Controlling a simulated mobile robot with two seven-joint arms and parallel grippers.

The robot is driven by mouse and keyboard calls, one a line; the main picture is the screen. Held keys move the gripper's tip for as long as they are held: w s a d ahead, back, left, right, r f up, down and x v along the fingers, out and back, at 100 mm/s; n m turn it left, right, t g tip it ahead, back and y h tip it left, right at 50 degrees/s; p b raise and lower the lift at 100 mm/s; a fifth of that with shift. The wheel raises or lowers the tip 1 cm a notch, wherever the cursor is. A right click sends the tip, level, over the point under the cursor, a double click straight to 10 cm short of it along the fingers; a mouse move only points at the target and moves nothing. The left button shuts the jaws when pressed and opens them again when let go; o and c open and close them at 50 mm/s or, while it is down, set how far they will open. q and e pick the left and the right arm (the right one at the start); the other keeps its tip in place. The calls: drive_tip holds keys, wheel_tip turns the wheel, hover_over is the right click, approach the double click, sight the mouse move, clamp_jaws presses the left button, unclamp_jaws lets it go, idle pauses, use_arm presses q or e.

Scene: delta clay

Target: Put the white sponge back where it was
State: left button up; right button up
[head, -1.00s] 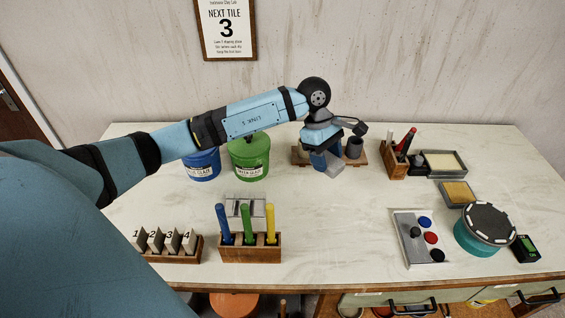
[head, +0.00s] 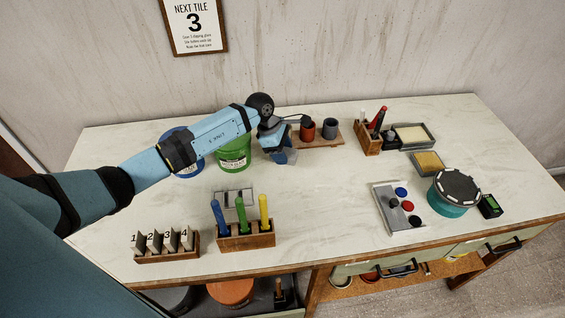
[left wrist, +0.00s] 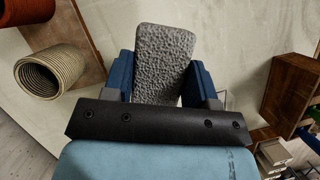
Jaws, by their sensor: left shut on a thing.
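In the head view my left gripper (head: 284,155) is beside the green bucket and at the left end of the wooden board; the sponge is mostly hidden there. A tray with a cream-white inside (head: 413,135) and a tray with a yellow-tan inside (head: 428,162) stand at the right back of the table. My right gripper is out of view.
The wooden board (head: 325,138) carries a red cup (head: 308,130) and a grey cup (head: 330,127). A green bucket (head: 234,153) and blue bucket (head: 187,166) stand left. A tool rack (head: 245,240) stands in front. The table's middle is clear.

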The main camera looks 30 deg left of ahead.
sight(287, 173)
use_arm(q)
wheel_tip(287, 173, down, 2)
drive_tip(key=shift+f, duration=0.15)
wheel_tip(287, 173, down, 4)
drive_tip(key=shift+r+p, duration=0.2)
drive_tip(key=shift+p, duration=0.15)
drive_tip(key=shift+f, duration=0.3)
drive_tip(key=shift+f+b, duration=0.2)
drive_tip(key=shift+b, duration=0.1)
drive_tip(key=o, duration=0.8)
drive_tip(key=shift+o, duration=0.2)
drive_tip(key=shift+r, duration=0.1)
